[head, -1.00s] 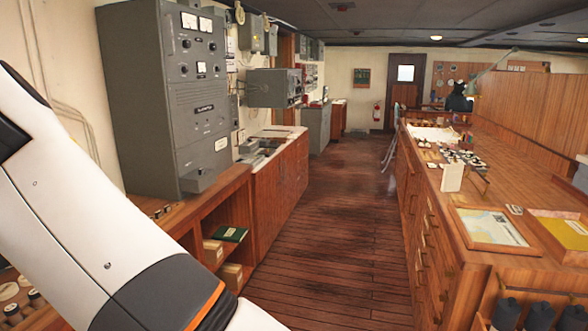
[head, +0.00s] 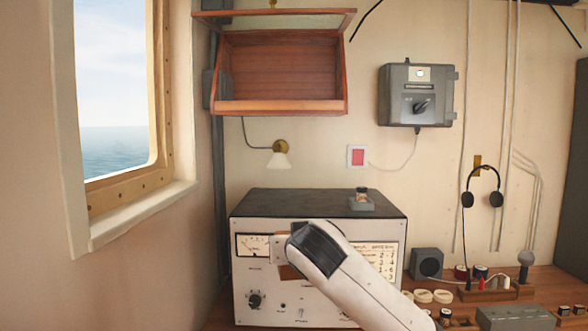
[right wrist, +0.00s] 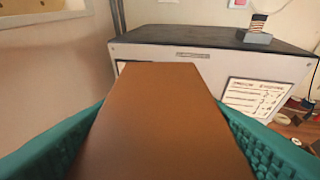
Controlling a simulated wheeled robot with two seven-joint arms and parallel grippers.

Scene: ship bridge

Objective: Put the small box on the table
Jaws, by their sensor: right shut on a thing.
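My right gripper (right wrist: 160,106) is shut on a plain brown box (right wrist: 150,135); its teal fingers press on both sides of it in the right wrist view. In the head view my right arm reaches up from below, and the gripper (head: 282,256) is mostly hidden by the wrist. Only a small brown patch of the box (head: 289,272) shows there, in front of the white instrument cabinet. A wooden tabletop (head: 545,277) runs along the wall under the cabinet and to its right. My left gripper is not in view.
The white cabinet (head: 262,285) with a dark top stands directly behind the held box. A small item (head: 361,203) sits on it. A grey speaker (head: 427,263), white rings and a grey box (head: 515,316) crowd the table's right. An open wooden wall cabinet (head: 280,75) hangs above.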

